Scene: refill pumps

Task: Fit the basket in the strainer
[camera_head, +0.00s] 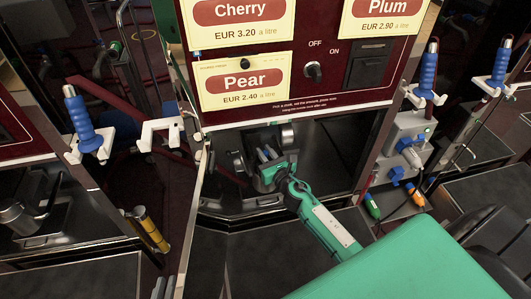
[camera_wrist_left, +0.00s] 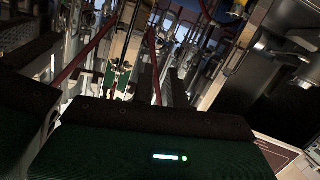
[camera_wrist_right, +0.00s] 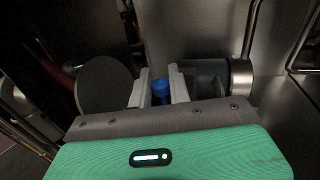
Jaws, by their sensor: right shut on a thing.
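My right gripper (camera_head: 268,158) reaches into the bay under the price panel. In the right wrist view its two pale fingers (camera_wrist_right: 160,88) are shut on the blue handle of the basket (camera_wrist_right: 160,91). The basket's body is mostly hidden by the gripper. The strainer's metal body (camera_wrist_right: 240,78) is just right of the fingers, and a dark round disc (camera_wrist_right: 103,84), perhaps its lid, is to the left. I cannot tell whether the basket sits inside the strainer. My left gripper (camera_head: 164,287) shows only its fingertips at the bottom edge, apparently open and empty.
The red price panel (camera_head: 300,103) overhangs the bay. Blue-handled nozzles hang in white holders at left (camera_head: 86,128) and right (camera_head: 427,75). A grey box with plugs (camera_head: 408,140) is on the right post.

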